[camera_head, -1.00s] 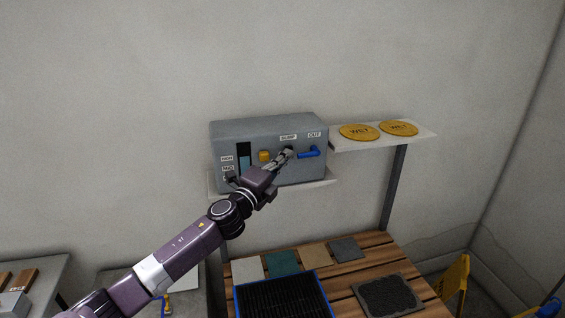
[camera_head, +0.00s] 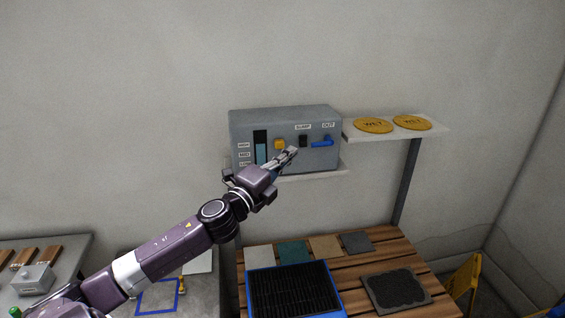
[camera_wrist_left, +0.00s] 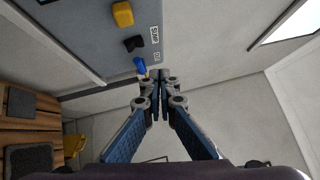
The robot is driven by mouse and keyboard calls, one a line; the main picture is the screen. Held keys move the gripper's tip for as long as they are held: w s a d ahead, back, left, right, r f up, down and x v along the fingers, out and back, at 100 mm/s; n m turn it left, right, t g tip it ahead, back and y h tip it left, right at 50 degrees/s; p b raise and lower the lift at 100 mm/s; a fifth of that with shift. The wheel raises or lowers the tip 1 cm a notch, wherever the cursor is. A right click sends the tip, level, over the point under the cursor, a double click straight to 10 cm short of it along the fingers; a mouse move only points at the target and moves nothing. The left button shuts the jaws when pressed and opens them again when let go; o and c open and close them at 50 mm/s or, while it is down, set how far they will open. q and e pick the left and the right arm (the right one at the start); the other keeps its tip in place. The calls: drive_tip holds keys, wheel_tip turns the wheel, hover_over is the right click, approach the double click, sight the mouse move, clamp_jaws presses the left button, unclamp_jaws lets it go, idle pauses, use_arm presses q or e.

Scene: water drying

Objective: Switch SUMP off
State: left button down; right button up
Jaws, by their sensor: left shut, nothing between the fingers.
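A grey control box (camera_head: 285,117) sits on a wall shelf. Its black switch under the SUMP label (camera_head: 303,141) stands between a yellow knob (camera_head: 280,144) and a blue lever (camera_head: 321,143) under the OUT label. The black switch (camera_wrist_left: 133,43) also shows in the left wrist view; whether it is on or off is unclear. My left gripper (camera_head: 293,153) is shut and empty, its tips just below and left of the switch in the head view. In the wrist view the gripper (camera_wrist_left: 160,85) appears apart from the switch. My right gripper is out of view.
The box has a level window (camera_head: 260,147) marked HIGH, MED and LOW. Two yellow WET discs (camera_head: 374,125) lie on the shelf (camera_head: 400,130) to the right. Below is a slatted wooden table (camera_head: 350,268) with a blue-framed tray (camera_head: 339,292) and several mats.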

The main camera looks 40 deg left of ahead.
use_arm(q)
drive_tip(key=s, duration=0.2)
drive_tip(key=shift+s+r, duration=0.15)
drive_tip(key=shift+s, duration=0.25)
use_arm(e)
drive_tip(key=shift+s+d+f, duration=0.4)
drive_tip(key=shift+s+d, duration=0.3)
use_arm(q)
drive_tip(key=shift+d+r, duration=0.1)
drive_tip(key=shift+d, duration=0.05)
